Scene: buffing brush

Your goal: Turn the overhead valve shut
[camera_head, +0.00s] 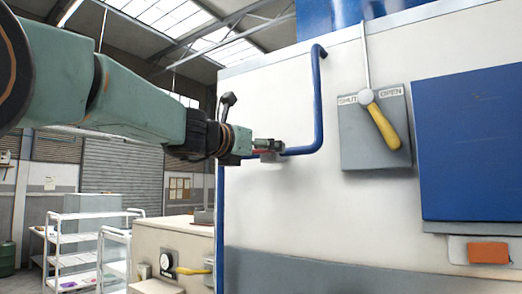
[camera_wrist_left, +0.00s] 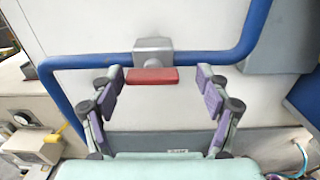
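A small grey valve with a red handle (camera_wrist_left: 153,76) sits on a blue pipe (camera_wrist_left: 95,61) on the pale wall of the machine. My left gripper (camera_wrist_left: 160,92) is open in the left wrist view, and the red handle lies between and just beyond its two fingertips, with gaps on both sides. A yellow lever (camera_head: 382,126) on a grey plate (camera_head: 372,152) marked SHUT and OPEN points down and right. My right gripper is not in view.
A blue panel (camera_head: 470,145) is on the machine at right, above an orange block (camera_head: 488,253). A cream cabinet (camera_head: 178,243) with a gauge and another yellow lever (camera_head: 194,271) stands low, left of the machine. White shelves (camera_head: 75,238) stand further back.

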